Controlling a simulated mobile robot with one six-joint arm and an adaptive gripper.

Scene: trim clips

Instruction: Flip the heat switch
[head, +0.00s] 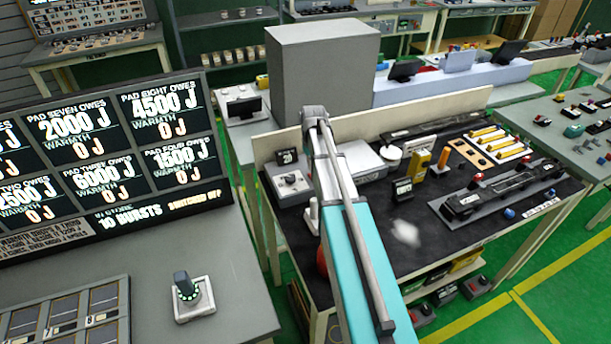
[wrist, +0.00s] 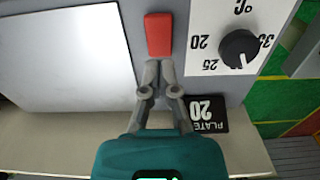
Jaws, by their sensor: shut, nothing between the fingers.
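A red rectangular switch (wrist: 158,35) sits on a grey panel, between a pale square plate (wrist: 65,55) and a white dial face with a black knob (wrist: 239,48). The dial is marked 20, 25, 35 and °C. My gripper (wrist: 161,66) is shut and empty. Its fingertips are right at the near end of the red switch in the wrist view; I cannot tell if they touch it. A small black sign (wrist: 207,113) reads PLATE 20. In the head view the plate unit (head: 358,160) is partly behind my arm, and the gripper cannot be made out.
A tall grey box (head: 322,70) stands behind the dark bench (head: 405,265). Yellow bars (head: 490,143), a black rail fixture (head: 500,190) and small blocks lie to the right. A scoreboard (head: 105,155) and a separate knob (head: 187,288) are at left.

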